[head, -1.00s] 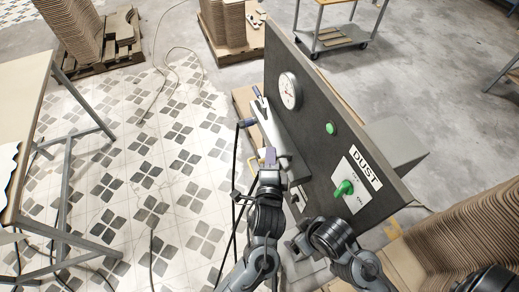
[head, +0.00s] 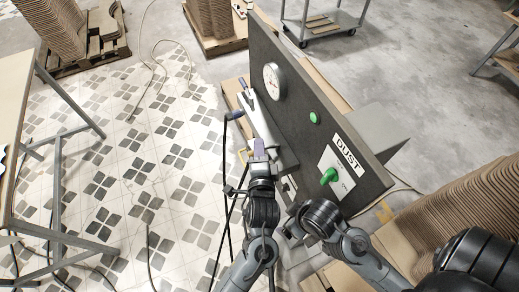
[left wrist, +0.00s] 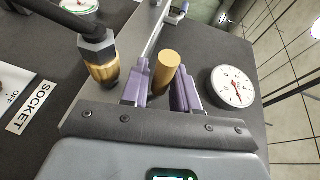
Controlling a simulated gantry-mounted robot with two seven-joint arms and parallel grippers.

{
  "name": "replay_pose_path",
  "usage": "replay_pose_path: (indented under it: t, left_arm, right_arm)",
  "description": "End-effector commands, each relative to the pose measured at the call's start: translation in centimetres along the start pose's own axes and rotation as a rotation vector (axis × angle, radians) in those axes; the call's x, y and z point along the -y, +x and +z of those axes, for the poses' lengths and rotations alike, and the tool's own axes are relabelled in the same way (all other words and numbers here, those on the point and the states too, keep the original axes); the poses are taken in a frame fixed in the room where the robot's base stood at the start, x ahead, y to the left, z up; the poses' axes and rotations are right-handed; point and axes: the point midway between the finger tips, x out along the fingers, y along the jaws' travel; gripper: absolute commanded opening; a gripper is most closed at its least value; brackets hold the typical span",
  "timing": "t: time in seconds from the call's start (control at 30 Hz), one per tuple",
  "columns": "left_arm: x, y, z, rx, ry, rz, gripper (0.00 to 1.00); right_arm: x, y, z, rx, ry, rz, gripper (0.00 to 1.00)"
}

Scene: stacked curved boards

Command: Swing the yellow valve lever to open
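In the left wrist view, the purple fingers of my left gripper (left wrist: 162,90) stand apart. A gold-coloured cylinder (left wrist: 166,72) shows between or just beyond them; I cannot tell whether they touch it or whether it belongs to the lever. My right gripper (head: 293,226) is low in front of the panel, dark and partly hidden by its own wrist; its fingers are unclear.
The dark panel (head: 350,140) carries a round gauge (head: 273,82), a green button (head: 314,118) and a green knob (head: 329,176) under a DUST label. A blue-handled part (head: 236,115) stands beyond my left gripper. A brass fitting (left wrist: 103,70) with a black hose is near the left finger.

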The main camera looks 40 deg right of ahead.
Motion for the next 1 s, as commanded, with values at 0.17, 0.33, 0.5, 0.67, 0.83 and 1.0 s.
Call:
replay_pose_path:
  t: [0.17, 0.33, 0.5, 0.67, 0.83, 1.0]
  left_arm:
    - [0.1, -0.7, 0.0, 0.0, 0.0, -0.001, 0.29]
    - [0.1, -3.0, 0.0, -0.001, -0.001, 0.001, 0.29]
    - [0.1, -6.0, 0.0, -0.002, -0.002, 0.002, 0.29]
    - [0.1, -8.5, 0.0, -0.001, -0.003, 0.002, 0.29]
    - [0.0, -10.2, -0.1, -0.002, -0.001, 0.0, 0.29]
    - [-0.1, -10.8, 0.0, 0.0, -0.001, 0.001, 0.29]
  right_arm:
    - [0.0, -0.1, 0.0, 0.0, 0.001, 0.0, 0.92]
    - [0.0, -0.5, -0.2, 0.0, 0.002, -0.001, 0.92]
    - [0.0, -0.9, -0.3, 0.0, 0.003, -0.001, 0.92]
    - [0.0, -1.3, -0.4, 0.0, 0.003, -0.002, 0.92]
    - [0.0, -1.5, -0.5, 0.0, 0.003, -0.002, 0.92]
    - [0.0, -1.6, -0.5, 0.0, 0.003, -0.002, 0.92]
